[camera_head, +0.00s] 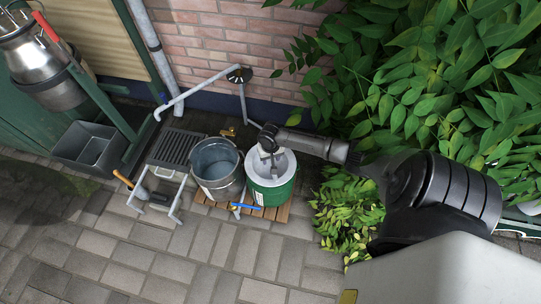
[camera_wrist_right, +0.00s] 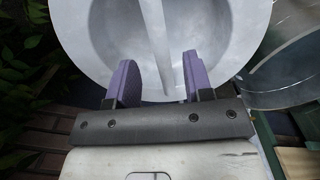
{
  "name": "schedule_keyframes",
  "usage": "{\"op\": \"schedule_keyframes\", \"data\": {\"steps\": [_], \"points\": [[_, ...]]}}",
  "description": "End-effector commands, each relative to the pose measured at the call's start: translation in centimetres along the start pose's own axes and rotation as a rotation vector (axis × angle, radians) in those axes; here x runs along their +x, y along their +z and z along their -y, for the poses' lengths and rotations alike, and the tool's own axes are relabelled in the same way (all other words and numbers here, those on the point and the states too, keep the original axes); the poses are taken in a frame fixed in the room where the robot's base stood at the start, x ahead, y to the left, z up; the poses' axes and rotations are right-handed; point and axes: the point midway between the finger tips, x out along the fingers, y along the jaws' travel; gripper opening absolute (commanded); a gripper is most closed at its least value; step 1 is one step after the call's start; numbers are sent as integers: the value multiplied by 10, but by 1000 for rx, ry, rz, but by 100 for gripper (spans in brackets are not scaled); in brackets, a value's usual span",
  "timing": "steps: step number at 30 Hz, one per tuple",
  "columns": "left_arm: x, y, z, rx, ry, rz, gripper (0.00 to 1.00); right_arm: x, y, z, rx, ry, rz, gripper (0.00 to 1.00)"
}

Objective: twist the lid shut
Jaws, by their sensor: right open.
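The lid (camera_head: 284,163) is a round light-grey disc with a raised bar, on top of a green churn (camera_head: 272,193) at the centre of the head view. In the right wrist view the lid (camera_wrist_right: 95,38) fills the upper middle, and its bar (camera_wrist_right: 154,35) runs upward between my fingers. My right gripper (camera_wrist_right: 158,72) is open, with a purple-padded finger on each side of the bar and a gap to both. In the head view the right gripper (camera_head: 268,150) is over the lid and hides part of it. My left gripper is not in view.
A grey metal bucket (camera_head: 215,168) stands close left of the churn, on the same wooden pallet (camera_head: 246,211). A blue-handled tool (camera_head: 246,206) lies at the front. A grey grate stand (camera_head: 172,149) is further left. Leaves (camera_head: 430,80) crowd the right; front paving is clear.

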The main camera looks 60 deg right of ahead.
Motion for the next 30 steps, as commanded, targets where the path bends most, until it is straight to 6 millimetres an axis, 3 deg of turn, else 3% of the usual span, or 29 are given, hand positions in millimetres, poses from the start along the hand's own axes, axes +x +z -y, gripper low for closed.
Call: {"op": "schedule_keyframes", "data": {"steps": [1, 3, 10, 25, 30], "points": [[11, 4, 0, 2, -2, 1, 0, 14, 0, 0, 1, 0, 0, 47], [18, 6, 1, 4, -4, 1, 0, 23, 0, 0, 1, 0, 0, 47], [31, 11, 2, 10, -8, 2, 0, 42, 0, 0, 1, 0, 0, 47], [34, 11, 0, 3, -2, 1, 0, 48, 0, 0, 0, 0, 0, 47], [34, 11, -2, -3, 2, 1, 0, 48, 0, 0, 0, 0, 0, 32]]}}
